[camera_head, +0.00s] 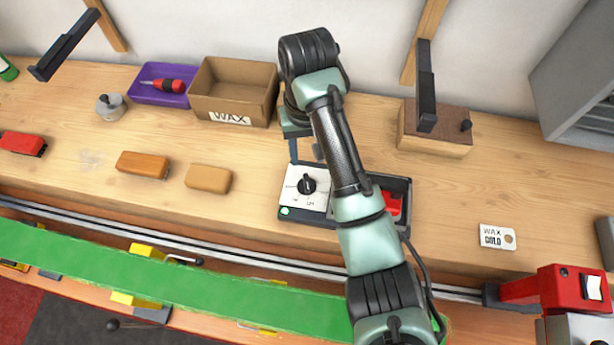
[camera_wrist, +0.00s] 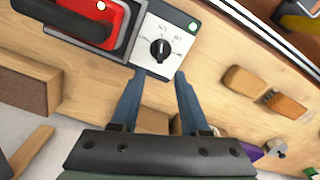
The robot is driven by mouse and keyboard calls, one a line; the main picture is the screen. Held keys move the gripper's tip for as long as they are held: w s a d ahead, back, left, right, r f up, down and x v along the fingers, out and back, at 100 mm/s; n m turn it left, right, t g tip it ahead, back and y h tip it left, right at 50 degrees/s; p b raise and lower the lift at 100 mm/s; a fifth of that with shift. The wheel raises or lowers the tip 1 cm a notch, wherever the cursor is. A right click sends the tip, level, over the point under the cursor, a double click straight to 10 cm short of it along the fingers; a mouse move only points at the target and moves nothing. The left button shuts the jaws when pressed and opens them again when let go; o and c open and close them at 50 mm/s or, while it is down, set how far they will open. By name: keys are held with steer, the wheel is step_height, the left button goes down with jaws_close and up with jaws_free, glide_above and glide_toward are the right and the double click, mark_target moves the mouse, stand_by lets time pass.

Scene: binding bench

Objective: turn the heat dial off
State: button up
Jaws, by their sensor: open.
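The heat dial (camera_head: 307,184) is a black round knob on a white-faced panel (camera_head: 291,190) with a lit green lamp (camera_head: 285,211) at its corner. In the wrist view the dial (camera_wrist: 160,49) lies just beyond my fingertips, roughly centred between their lines. The small printing around it is too small to read surely, so I cannot tell its setting. My gripper (camera_head: 306,152) is open and empty on the wall side of the panel; its two blue-grey fingers also show in the wrist view (camera_wrist: 159,76). The fingers appear apart from the knob.
A red iron (camera_head: 391,204) sits in a dark holder right of the panel, partly behind my arm. A WAX box (camera_head: 235,90) and purple tray (camera_head: 160,85) stand at the back left. Two wax blocks (camera_head: 143,165) (camera_head: 208,179) lie left. A wooden block (camera_head: 435,130) stands right.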

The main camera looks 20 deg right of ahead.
mark_target(307, 179)
step_height(307, 179, down, 10)
steer(key=shift+w+r+p, duration=0.15)
steer(key=shift+p, duration=0.15)
jaws_close()
